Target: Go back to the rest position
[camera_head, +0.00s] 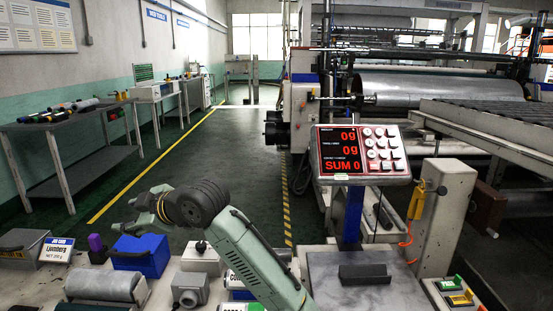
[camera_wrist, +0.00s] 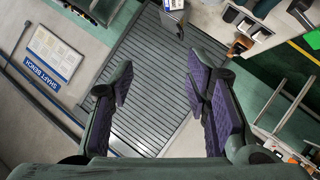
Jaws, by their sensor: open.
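My gripper (camera_head: 126,216) is at the lower left of the head view, at the end of my green-grey arm, which reaches in from the bottom. It is held above the front bench and points left. In the wrist view, my gripper (camera_wrist: 160,78) shows two purple-padded fingers spread wide apart. Nothing is between them. Beyond the gap is a grey ribbed surface (camera_wrist: 150,100).
Below the arm are a blue box (camera_head: 140,256), a grey roller (camera_head: 103,284) and a purple item (camera_head: 96,247). A side table (camera_head: 65,122) stands left; the aisle floor (camera_head: 185,160) is clear.

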